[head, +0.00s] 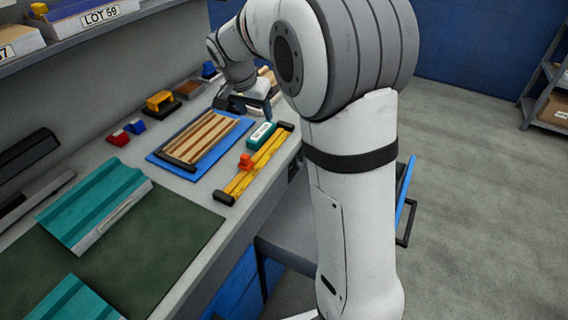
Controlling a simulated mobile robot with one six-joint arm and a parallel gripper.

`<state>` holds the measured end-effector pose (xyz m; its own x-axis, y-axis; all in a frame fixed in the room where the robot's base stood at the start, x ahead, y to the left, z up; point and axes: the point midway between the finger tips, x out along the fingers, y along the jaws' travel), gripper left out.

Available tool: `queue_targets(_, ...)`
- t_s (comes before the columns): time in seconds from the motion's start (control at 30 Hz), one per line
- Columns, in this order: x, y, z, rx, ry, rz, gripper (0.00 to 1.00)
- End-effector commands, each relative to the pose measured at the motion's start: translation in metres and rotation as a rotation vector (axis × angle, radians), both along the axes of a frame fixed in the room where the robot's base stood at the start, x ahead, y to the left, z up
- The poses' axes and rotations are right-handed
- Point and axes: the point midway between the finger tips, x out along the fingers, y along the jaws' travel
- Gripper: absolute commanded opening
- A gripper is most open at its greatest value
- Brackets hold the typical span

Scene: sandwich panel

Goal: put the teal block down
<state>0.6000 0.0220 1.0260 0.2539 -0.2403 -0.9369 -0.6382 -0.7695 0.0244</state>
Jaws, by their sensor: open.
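The teal block (262,136), with a white label on its upper face, appears to rest on the bench, beside the yellow bar clamp (258,160) and right of the blue board. I cannot tell whether it touches the clamp. My gripper (246,107) is just beyond the block, low over the bench. Its dark jaws are open and look apart from the block, with nothing seen between them. My arm hides part of the bench behind the gripper.
A blue board (158,160) carries wood-striped slats (203,135). Teal corrugated panels (96,197) lie on a dark green mat (165,250). Small red (118,138) and blue (135,126) blocks and a yellow-and-black tool (160,102) stand along the wall. A shelf (80,40) overhangs the bench.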

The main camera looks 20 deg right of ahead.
Motion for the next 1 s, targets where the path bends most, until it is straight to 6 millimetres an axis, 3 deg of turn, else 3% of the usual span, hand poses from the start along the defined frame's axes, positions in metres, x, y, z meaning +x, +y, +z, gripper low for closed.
queue_targets(0.1,-0.052,-0.012,0.013,0.012,0.037,0.106,0.58)
queue_targets(0.27,-0.124,-0.022,0.017,0.031,0.084,0.268,0.58)
queue_targets(0.4,-0.186,-0.026,0.012,0.048,0.111,0.411,0.58)
queue_targets(0.6,-0.258,-0.026,-0.006,0.065,0.126,0.589,0.58)
queue_targets(0.8,-0.291,-0.023,-0.019,0.071,0.129,0.680,0.58)
queue_targets(1.0,-0.295,-0.022,-0.021,0.072,0.132,0.693,0.58)
